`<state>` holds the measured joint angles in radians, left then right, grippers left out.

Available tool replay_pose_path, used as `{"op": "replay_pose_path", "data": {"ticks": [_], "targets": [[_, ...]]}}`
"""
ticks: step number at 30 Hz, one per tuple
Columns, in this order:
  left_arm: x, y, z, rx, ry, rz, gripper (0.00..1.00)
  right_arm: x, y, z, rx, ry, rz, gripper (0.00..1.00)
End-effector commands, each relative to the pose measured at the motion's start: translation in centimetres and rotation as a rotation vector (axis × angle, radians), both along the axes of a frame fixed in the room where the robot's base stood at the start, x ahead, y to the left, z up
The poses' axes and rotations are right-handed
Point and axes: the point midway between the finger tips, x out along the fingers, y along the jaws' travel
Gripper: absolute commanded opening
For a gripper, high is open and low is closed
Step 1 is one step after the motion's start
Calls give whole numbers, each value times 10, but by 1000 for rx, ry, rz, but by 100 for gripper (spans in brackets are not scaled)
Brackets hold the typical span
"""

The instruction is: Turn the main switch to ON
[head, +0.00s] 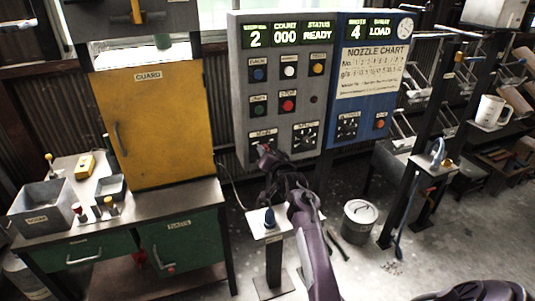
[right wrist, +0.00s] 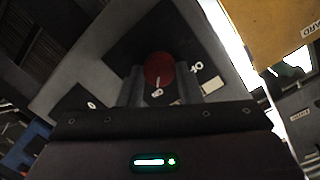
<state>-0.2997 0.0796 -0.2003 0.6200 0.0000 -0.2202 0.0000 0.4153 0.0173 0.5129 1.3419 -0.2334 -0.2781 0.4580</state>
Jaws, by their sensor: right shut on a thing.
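The main switch is a round red knob (right wrist: 158,68) on a dark square plate at the lower left of the grey control panel (head: 236,85). In the head view its MAIN label (head: 262,134) shows just above my right gripper (head: 263,150), which covers most of the knob. In the right wrist view the knob sits between the two fingertips, and my right gripper (right wrist: 160,82) is shut on it. A white pointer mark shows on the knob's lower edge there. My left gripper is not in view.
A second dial (head: 305,136) sits right of the main switch, with push buttons above. The blue panel (head: 345,110) adjoins on the right. A yellow guard cabinet (head: 155,125) stands left.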

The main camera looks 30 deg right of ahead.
Motion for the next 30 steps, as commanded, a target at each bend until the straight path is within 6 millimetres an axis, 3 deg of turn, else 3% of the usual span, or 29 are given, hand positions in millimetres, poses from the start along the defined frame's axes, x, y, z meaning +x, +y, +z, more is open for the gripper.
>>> {"op": "replay_pose_path", "data": {"ticks": [8,9,14,23,30], "targets": [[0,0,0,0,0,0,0,0,0,0,3,-1,-1,9],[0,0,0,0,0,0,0,0,0,0,3,-1,-1,34],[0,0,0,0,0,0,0,0,0,0,2,-1,-1,53],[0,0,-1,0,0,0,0,-1,0,0,1,0,0,53],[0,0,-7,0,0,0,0,-26,6,0,1,0,-1,53]]}}
